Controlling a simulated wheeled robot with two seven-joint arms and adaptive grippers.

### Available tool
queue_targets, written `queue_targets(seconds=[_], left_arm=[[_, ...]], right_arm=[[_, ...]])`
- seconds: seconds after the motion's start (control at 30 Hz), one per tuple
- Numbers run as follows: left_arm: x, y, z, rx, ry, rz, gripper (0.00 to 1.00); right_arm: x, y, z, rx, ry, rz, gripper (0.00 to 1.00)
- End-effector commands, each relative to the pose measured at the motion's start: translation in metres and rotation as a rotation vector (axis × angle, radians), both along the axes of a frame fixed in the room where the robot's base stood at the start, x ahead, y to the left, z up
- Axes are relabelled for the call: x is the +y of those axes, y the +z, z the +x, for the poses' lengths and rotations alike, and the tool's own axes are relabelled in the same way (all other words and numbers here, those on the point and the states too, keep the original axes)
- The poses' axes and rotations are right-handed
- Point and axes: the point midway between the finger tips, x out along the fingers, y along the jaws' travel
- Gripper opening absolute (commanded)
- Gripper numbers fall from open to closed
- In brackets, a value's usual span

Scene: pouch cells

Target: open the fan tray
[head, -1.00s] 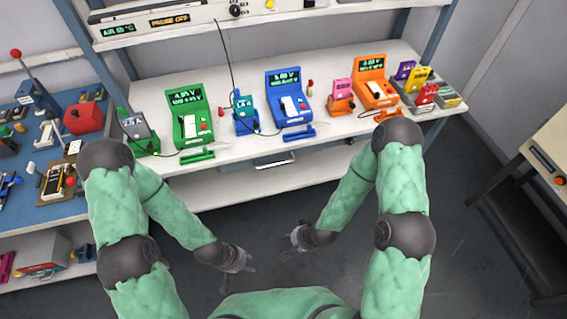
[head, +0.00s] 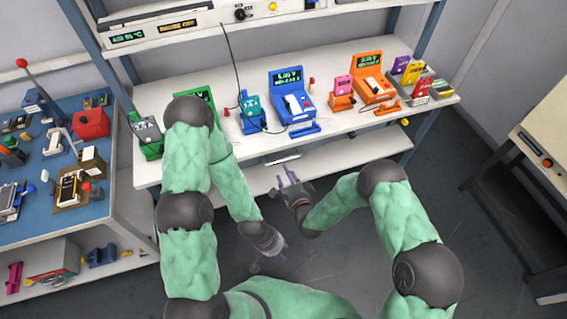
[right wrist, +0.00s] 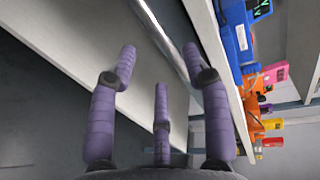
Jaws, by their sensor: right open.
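A thin silver bar (head: 283,160) shows under the front edge of the white bench and looks like the handle of the fan tray; the tray's body is hidden under the bench top. My right gripper (head: 286,173) is just below this bar in the head view, fingers pointing up toward it. In the right wrist view its purple fingers (right wrist: 160,62) are spread and empty, and the shiny bar (right wrist: 163,42) runs between and beyond the upper two, apparently without contact. My left gripper (head: 269,262) hangs lower, over the floor, its fingers apart and empty.
Coloured testers, including a blue one (head: 290,100) and an orange one (head: 372,78), stand on the white bench (head: 335,128). A lower shelf (head: 330,160) lies under it. A blue-topped table (head: 35,190) is at left, another table (head: 548,125) at right. The floor between is open.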

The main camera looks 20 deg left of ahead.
Motion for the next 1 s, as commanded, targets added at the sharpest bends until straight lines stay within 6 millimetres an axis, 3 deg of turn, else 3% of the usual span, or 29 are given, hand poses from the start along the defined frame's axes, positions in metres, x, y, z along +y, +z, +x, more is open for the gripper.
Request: queue_targets(seconds=[0.4,0.87,1.0], left_arm=[[0.000,-0.018,0.000,0.000,0.000,0.000,0.40],[0.000,-0.020,0.000,0.000,0.000,0.000,0.40],[0.000,-0.020,0.000,0.000,0.000,0.000,0.40]], right_arm=[[0.036,-0.016,0.053,0.001,0.000,-0.002,0.49],[0.041,-0.016,0.062,0.002,-0.001,-0.003,0.49],[0.041,-0.016,0.062,0.002,-0.001,-0.003,0.09]])
